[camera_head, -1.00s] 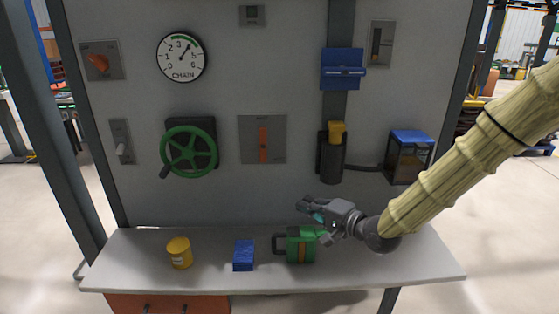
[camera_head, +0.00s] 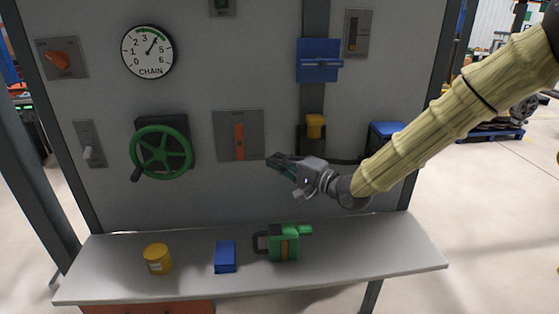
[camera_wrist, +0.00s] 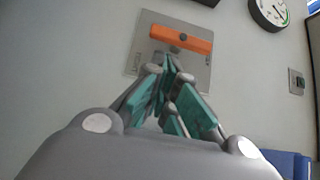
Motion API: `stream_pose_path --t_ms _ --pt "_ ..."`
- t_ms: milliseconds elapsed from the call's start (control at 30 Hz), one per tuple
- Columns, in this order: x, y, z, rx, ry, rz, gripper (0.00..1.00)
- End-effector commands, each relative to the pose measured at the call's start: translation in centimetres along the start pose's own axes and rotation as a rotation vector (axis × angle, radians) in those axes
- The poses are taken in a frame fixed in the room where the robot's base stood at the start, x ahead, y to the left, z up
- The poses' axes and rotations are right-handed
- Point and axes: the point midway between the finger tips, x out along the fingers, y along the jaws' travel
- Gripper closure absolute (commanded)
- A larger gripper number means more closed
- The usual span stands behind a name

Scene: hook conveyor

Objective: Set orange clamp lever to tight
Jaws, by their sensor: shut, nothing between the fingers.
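The orange clamp lever (camera_head: 239,141) is a straight bar on a grey plate (camera_head: 223,149) on the wall panel. It stands upright in the head view. In the wrist view the lever (camera_wrist: 195,42) lies nearly level in the tilted picture, beyond my fingertips. My gripper (camera_head: 272,160) is shut and empty, to the right of the plate and a little below the lever's middle. In the wrist view my gripper (camera_wrist: 172,62) points toward the lever's plate, and a gap seems to remain. Labels by the lever's ends are too small to read.
A green handwheel (camera_head: 161,153) is left of the plate. A yellow-topped black post (camera_head: 314,127) stands just behind my gripper's right side. A green can (camera_head: 284,246), a blue box (camera_head: 225,257) and a yellow tin (camera_head: 158,259) stand on the bench (camera_head: 390,250) below.

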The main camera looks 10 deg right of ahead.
Motion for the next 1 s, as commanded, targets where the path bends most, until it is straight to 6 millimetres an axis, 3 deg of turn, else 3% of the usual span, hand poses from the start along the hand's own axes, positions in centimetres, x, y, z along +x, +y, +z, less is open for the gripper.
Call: stream_pose_path --t_ms 300,500,1000 --pt "4.5 -0.1 0.0 -0.003 -0.001 0.001 1.00" --pt "6.5 0.0 0.0 -0.001 0.000 0.001 1.00" --pt "7.5 0.0 0.0 -0.001 0.000 0.000 1.00"
